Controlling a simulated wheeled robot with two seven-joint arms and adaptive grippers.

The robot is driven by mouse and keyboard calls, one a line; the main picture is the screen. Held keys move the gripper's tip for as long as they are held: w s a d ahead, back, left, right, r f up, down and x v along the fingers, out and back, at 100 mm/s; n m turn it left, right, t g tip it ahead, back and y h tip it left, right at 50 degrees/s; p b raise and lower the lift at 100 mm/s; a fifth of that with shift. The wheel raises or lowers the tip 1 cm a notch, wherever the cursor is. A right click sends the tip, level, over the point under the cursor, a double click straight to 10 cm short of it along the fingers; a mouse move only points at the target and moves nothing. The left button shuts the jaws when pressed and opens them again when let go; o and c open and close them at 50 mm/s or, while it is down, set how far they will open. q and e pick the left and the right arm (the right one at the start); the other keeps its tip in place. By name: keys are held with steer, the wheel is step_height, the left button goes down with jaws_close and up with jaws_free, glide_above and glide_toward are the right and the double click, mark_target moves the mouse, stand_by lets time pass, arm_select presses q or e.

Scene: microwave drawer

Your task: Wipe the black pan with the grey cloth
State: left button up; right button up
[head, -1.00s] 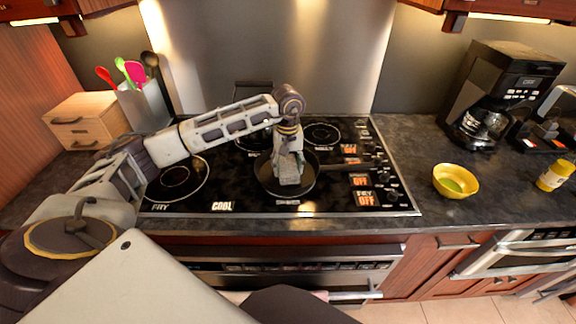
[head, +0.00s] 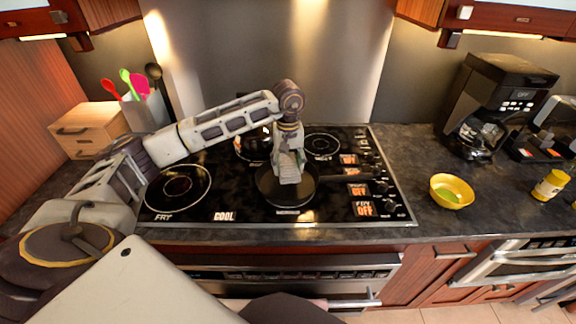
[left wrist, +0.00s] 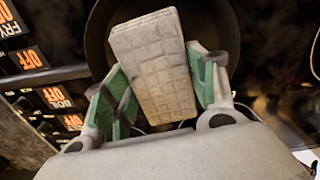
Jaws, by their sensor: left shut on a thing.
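The black pan (head: 301,196) sits on the front middle of the stovetop, its handle pointing right. My left gripper (head: 289,168) is over the pan, pointing down, shut on the grey cloth (head: 290,173). In the left wrist view the cloth (left wrist: 152,65) is a pale grey checked block between the green-padded fingers, with the dark pan (left wrist: 97,40) behind it. The cloth reaches down into the pan. I cannot tell if it touches the pan's bottom. My right gripper is not in view.
The black stovetop (head: 235,203) has several burners and OFF labels at its right. A pot (head: 252,145) stands on a back burner. A yellow bowl (head: 452,190), a yellow jar (head: 550,186) and a coffee maker (head: 494,105) are at right. A wooden box (head: 90,130) and utensil holder are at left.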

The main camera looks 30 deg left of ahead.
mark_target(279, 160)
arm_select(q)
steer(key=shift+a, duration=0.15)
steer(key=shift+a+b, duration=0.5)
steer(key=shift+a, duration=0.95)
steer(key=shift+a+b, duration=0.55)
steer(key=shift+a, duration=2.4)
